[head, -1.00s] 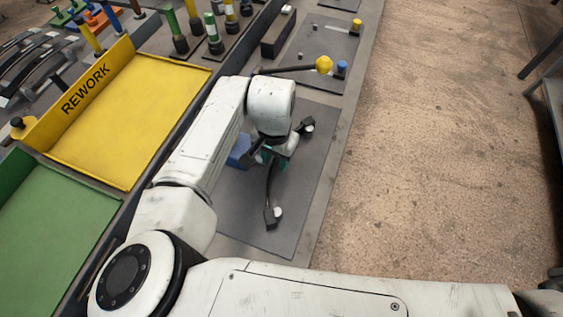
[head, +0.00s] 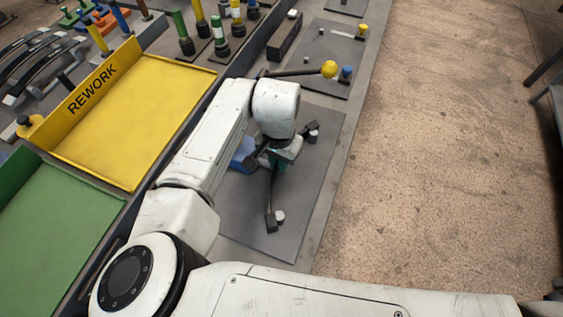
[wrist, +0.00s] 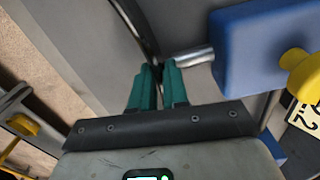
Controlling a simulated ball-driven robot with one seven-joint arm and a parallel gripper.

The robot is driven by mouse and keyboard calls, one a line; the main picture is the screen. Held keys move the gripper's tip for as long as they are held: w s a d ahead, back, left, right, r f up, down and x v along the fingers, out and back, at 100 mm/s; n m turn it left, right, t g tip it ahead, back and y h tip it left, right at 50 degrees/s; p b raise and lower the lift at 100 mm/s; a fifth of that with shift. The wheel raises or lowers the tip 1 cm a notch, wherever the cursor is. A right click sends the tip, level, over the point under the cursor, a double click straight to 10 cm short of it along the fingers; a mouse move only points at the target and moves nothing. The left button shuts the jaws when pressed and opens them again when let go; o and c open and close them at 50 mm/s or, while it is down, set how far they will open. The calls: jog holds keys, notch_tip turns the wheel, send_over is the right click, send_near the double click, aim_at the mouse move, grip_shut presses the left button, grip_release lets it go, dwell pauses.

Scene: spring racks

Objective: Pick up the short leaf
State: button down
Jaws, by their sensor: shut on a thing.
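The short leaf (head: 274,187) is a dark, narrow, curved strip over the grey mat, partly hidden by my arm. It also shows in the wrist view (wrist: 134,22), running down to the fingertips. My gripper (head: 277,163) has teal fingers, seen close together in the wrist view (wrist: 158,70), shut on the leaf. Dark blocks with white round pieces are at the leaf's near end (head: 275,219) and far end (head: 312,130). I cannot tell whether the leaf is clear of its supports.
A blue block (wrist: 250,48) with a silver rod and yellow knob (wrist: 299,70) stands close right of my fingers in the wrist view. A yellow-knobbed lever (head: 329,69) lies beyond my arm. The yellow REWORK tray (head: 135,125) and green tray (head: 60,220) are left.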

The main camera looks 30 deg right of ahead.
notch_tip(320, 180, up, 18)
jog(key=b, duration=0.1)
jog(key=shift+b, duration=0.35)
